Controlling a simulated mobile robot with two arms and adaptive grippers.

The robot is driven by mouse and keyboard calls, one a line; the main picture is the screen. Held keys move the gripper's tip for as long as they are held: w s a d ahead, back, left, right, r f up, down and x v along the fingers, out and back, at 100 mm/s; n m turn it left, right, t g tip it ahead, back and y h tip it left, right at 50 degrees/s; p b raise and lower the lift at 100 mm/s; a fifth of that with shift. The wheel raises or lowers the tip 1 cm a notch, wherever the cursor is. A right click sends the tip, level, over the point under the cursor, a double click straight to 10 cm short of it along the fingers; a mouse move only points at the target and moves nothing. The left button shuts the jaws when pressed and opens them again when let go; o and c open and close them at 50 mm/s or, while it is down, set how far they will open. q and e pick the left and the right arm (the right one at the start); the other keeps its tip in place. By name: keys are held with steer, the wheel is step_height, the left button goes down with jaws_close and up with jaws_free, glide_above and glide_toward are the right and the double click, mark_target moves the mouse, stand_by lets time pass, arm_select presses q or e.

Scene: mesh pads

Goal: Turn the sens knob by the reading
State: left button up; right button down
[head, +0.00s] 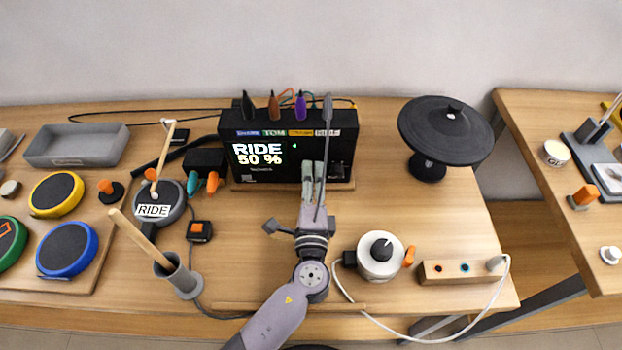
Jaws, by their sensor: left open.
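The black module (240,180) stands on the table, and its screen reads "RIDE 50 %". No label reading "sens" is legible. A black knob (381,246) with a white pointer mark sits on a round white unit (379,268) at the front right; I cannot tell whether it is the sens knob. My left gripper (314,168) reaches up from the front, fingers open, in front of the module's right part. It hides part of that face, and I cannot tell whether it touches anything. My right gripper is not in view.
A pad labelled RIDE (172,216) lies left of the module. A black cymbal pad (445,125) stands at the back right. A wooden socket block (455,272) with a white cable lies at the front right. A stick holder (186,284) stands at the front left.

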arm_select(q)
steer(key=s, duration=1.2)
stand_by(0.4)
